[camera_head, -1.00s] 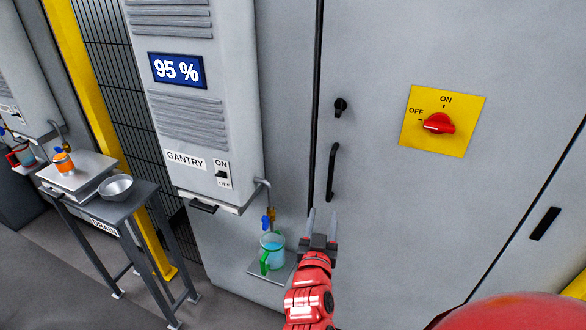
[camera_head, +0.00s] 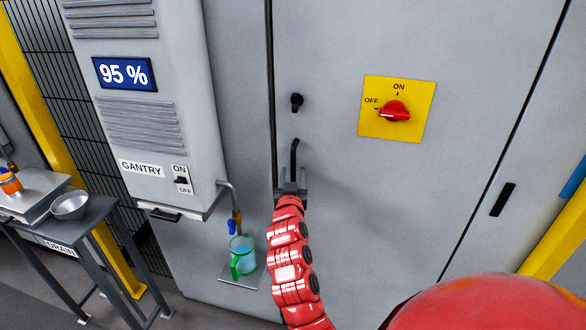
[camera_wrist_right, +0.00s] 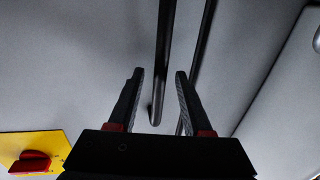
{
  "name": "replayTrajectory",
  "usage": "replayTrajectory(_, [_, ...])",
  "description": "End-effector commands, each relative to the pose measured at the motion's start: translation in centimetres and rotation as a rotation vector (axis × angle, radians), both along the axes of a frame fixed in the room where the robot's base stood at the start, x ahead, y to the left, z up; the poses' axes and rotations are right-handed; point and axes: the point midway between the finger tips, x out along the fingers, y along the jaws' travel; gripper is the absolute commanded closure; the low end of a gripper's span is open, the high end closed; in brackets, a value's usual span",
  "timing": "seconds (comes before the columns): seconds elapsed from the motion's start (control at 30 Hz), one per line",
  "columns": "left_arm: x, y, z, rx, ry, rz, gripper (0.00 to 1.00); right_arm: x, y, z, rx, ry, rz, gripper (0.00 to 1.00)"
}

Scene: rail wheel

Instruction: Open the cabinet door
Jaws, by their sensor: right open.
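The grey cabinet door (camera_head: 350,190) stands closed, with a dark seam along its left edge. Its black bar handle (camera_head: 294,153) is upright near that seam, below a small black knob (camera_head: 296,100). My right gripper (camera_head: 291,180) is at the handle's lower part and hides its lower end. In the right wrist view the open fingers (camera_wrist_right: 158,90) stand on either side of the line of the handle (camera_wrist_right: 163,60), with gaps to both; whether the bar is fully between them I cannot tell. My left gripper is not in view.
A yellow plate with a red rotary switch (camera_head: 394,111) is on the door, its pointer towards OFF. Left stands the gantry unit (camera_head: 150,120) with a tap and a jug (camera_head: 242,255) on a small shelf (camera_head: 235,278). A drain table (camera_head: 85,225) stands farther left.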

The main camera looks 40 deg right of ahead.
Motion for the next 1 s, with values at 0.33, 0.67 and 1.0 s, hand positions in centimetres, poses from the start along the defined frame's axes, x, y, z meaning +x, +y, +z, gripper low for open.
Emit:
replayTrajectory(0.33, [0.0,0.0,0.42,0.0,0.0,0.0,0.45,1.18,-0.89,0.06,0.0,-0.002,0.001,0.5])
replayTrajectory(0.67, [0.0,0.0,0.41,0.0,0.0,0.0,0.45,1.15,-0.87,0.05,-0.001,-0.002,0.001,0.83])
replayTrajectory(1.0, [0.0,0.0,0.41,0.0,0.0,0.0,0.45,1.13,-0.86,0.05,-0.001,-0.002,0.001,1.0])
